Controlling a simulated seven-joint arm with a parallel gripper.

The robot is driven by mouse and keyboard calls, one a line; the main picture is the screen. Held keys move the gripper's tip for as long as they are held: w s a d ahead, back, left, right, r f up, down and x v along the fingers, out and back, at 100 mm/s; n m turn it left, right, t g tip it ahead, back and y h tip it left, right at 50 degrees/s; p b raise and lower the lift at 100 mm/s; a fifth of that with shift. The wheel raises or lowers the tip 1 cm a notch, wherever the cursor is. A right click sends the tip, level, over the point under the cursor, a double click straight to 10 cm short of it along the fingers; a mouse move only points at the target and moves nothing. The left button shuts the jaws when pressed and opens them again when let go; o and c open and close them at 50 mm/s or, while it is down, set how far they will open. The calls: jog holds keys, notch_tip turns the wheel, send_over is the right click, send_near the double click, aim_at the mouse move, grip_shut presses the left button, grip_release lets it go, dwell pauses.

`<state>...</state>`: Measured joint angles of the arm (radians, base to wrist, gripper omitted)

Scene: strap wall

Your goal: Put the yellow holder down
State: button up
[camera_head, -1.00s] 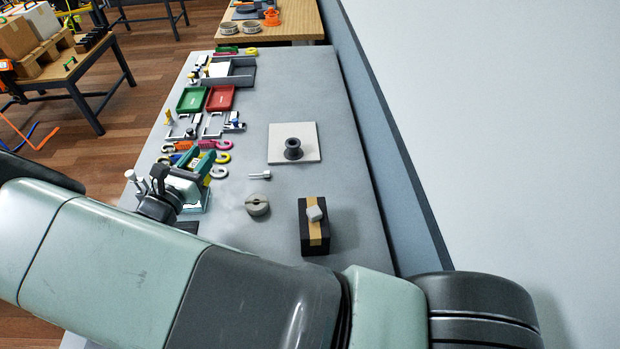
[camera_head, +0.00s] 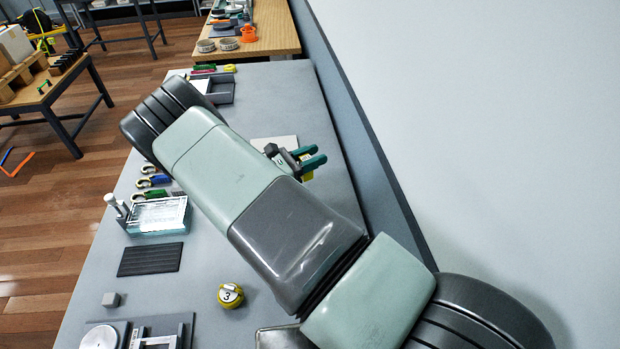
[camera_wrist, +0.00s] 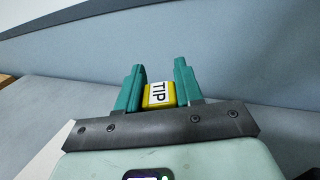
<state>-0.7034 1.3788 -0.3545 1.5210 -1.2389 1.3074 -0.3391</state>
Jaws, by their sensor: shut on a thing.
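My gripper (camera_head: 308,160) is at the right side of the grey table, near the wall, with its green fingers pointing right. It is shut on the yellow holder (camera_head: 307,174), of which only a little shows below the fingers in the head view. In the wrist view, the yellow holder (camera_wrist: 160,98) sits between the two green fingers, with a white label reading "TIP" facing the camera. The holder appears held above the table. Its far side is hidden.
The grey table (camera_head: 200,275) has free room in front. A pale square plate (camera_head: 268,144) is mostly hidden behind my arm. A yellow round thing marked 3 (camera_head: 230,295), a dark ribbed mat (camera_head: 150,260) and a clear block (camera_head: 158,215) lie nearer. The wall (camera_head: 440,130) rises at the right.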

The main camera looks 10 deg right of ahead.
aim_at(312, 173)
jog(key=shift+f, duration=2.9)
jog(key=shift+f, duration=0.15)
jog(key=o, duration=1.1)
